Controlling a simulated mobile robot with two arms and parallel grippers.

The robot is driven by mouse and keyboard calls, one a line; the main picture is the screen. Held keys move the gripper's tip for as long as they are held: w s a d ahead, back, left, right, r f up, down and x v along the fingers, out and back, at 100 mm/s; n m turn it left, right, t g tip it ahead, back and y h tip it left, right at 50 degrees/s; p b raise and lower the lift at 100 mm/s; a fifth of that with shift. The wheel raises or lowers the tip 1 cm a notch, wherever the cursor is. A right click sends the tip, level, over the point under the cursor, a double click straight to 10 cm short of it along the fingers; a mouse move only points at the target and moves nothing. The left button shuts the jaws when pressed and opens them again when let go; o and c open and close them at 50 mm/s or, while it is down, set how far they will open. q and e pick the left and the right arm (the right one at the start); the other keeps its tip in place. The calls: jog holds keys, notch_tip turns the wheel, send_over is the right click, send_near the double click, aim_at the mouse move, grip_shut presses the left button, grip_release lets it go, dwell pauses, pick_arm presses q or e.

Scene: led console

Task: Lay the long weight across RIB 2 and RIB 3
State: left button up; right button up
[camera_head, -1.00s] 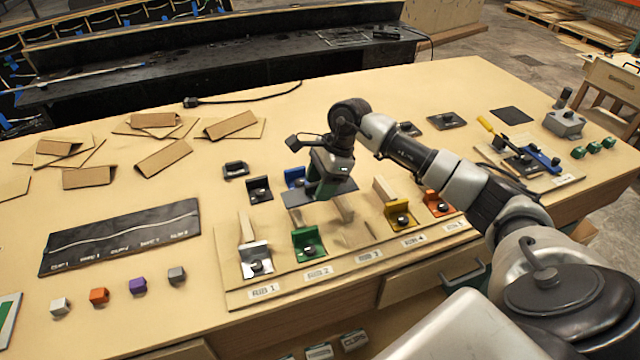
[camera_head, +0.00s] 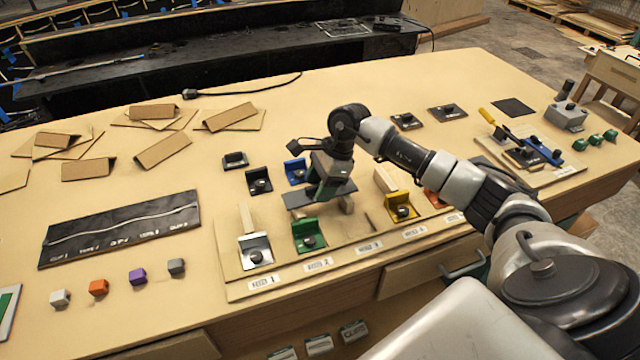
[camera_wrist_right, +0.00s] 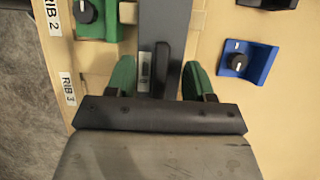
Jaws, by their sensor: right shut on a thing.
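The long weight (camera_head: 299,198) is a flat dark grey bar. My right gripper (camera_head: 326,192) is shut on it, above the board's middle. In the right wrist view, the weight (camera_wrist_right: 160,22) runs up between the green fingers of the gripper (camera_wrist_right: 160,82), which grip its raised dark handle. The label RIB 2 (camera_head: 318,264) lies in front of a green block with a knob (camera_head: 309,236). The label RIB 3 (camera_head: 369,247) is to its right. The weight and gripper hide much of these two ribs; I cannot tell whether the weight touches them. My left gripper is not in view.
Beside the weight are a silver block (camera_head: 256,251) at RIB 1, a yellow block (camera_head: 402,206) at RIB 4 and a blue knob block (camera_head: 296,171) behind. Small coloured cubes and a black panel (camera_head: 120,228) lie left. The table front is clear around the cubes.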

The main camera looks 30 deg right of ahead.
jog(key=o, duration=1.2)
jog(key=shift+r, duration=0.1)
jog(key=shift+r+p, duration=0.25)
jog(key=shift+p, duration=0.1)
jog(key=shift+r+p, duration=0.4)
jog(key=shift+p, duration=0.05)
jog(key=b+v, duration=0.4)
jog(key=v, duration=0.8)
jog(key=shift+d+f, duration=0.1)
